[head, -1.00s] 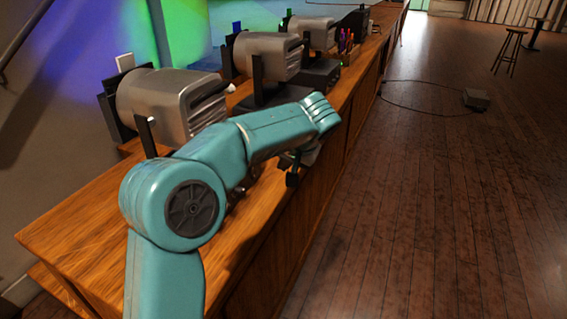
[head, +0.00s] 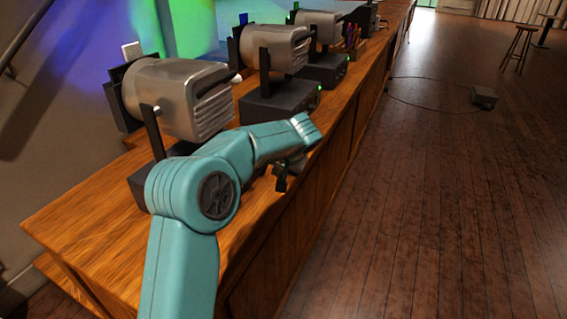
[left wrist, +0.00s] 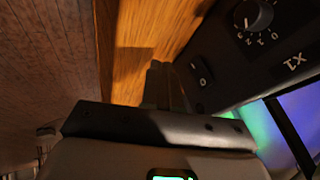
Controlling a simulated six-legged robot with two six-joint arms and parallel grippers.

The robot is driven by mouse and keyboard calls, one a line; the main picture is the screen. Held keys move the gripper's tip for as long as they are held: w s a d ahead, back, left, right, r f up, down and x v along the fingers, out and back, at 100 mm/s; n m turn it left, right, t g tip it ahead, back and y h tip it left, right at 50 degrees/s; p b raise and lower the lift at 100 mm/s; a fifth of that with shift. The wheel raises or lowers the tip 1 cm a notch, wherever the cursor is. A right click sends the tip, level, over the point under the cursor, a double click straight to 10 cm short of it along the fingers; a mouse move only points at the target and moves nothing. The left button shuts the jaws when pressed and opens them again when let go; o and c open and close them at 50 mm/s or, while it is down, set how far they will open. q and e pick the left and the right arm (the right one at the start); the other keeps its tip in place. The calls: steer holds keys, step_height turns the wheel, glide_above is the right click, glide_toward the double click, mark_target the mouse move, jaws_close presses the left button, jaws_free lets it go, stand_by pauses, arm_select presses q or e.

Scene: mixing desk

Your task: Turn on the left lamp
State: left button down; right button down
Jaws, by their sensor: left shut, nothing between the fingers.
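The left lamp (head: 178,98) is a grey metal spotlight at the near left of the desk in the head view. Its dark base box (head: 140,188) is partly hidden behind my left arm. The left wrist view shows a black box (left wrist: 228,45) with a round knob (left wrist: 253,15), an "X1" label and a rocker switch (left wrist: 201,75). My left gripper (head: 281,178) hangs near the desk's front edge; in the left wrist view its fingers (left wrist: 160,72) are shut and empty, just left of the switch and apart from it. My right gripper is out of view.
Two more spotlights, the middle one (head: 275,50) and the far one (head: 320,28), stand on dark boxes with green lights. The wooden floor (head: 440,200) on the right is open, with a small box (head: 484,97) and cable.

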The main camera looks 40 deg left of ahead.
arm_select(q)
steer(key=shift+s+a, duration=0.3)
steer(key=shift+a, duration=0.55)
steer(key=shift+s+a, duration=0.25)
steer(key=shift+a, duration=0.6)
steer(key=shift+s+a+f+b, duration=0.15)
steer(key=shift+a+f+b, duration=0.15)
steer(key=shift+r, duration=0.25)
